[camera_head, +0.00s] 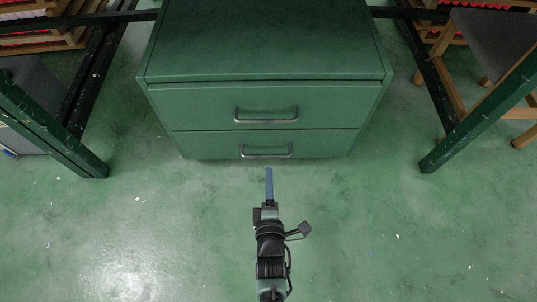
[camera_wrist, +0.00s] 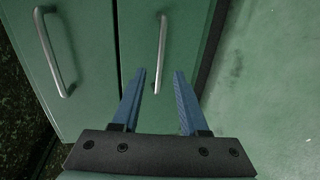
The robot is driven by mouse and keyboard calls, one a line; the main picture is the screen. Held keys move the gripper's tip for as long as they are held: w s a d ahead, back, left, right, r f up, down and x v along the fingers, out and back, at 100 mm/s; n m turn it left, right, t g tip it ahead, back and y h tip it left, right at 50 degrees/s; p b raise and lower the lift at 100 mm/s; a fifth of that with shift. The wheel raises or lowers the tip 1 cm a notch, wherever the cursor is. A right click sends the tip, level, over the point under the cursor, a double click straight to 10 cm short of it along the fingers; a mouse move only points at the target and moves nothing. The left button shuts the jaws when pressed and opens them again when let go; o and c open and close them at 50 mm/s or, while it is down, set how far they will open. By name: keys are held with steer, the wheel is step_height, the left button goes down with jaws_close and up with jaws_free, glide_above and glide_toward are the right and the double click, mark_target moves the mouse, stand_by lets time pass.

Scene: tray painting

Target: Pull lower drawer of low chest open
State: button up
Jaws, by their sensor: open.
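The low green chest (camera_head: 262,40) stands ahead with two drawers, both shut. The lower drawer (camera_head: 210,144) has a metal bar handle (camera_head: 266,155), and the upper drawer (camera_head: 190,105) has a like handle (camera_head: 265,121). My gripper (camera_head: 269,172) points at the lower drawer from in front, just short of its handle in the picture. In the wrist view my gripper (camera_wrist: 158,82) is open with two blue fingers and nothing between them. The lower handle (camera_wrist: 161,50) lies ahead, in line with the gap between the fingertips. The upper handle (camera_wrist: 50,50) is left of it.
Green table legs stand on the left (camera_head: 85,160) and right (camera_head: 440,155) of the chest. A wooden chair (camera_head: 500,60) is at the right and a grey object (camera_head: 35,85) at the left. The green floor (camera_head: 380,230) in front is clear.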

mark_target(268, 155)
steer(key=shift+b+x, duration=2.4)
steer(key=shift+x, duration=2.25)
steer(key=shift+c, duration=0.3)
jaws_close()
